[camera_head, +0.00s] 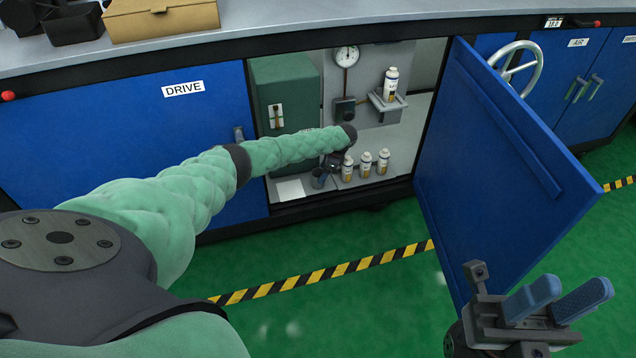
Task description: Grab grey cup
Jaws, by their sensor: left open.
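The small dark grey cup (318,179) stands on the floor of the open cabinet, near its front edge. My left arm reaches into the cabinet from the left, and my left gripper (331,170) is just above and beside the cup. It is open; its fingers are small and dark here, and I cannot tell whether they touch the cup. My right gripper (559,302) is at the lower right, outside the cabinet, with its two blue fingers apart and nothing between them.
Several white bottles (366,165) stand right of the cup, and one bottle (390,84) sits on a small shelf. A green box (284,90) and a gauge (346,56) are behind. The open blue door (500,150) stands between the cabinet and my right gripper.

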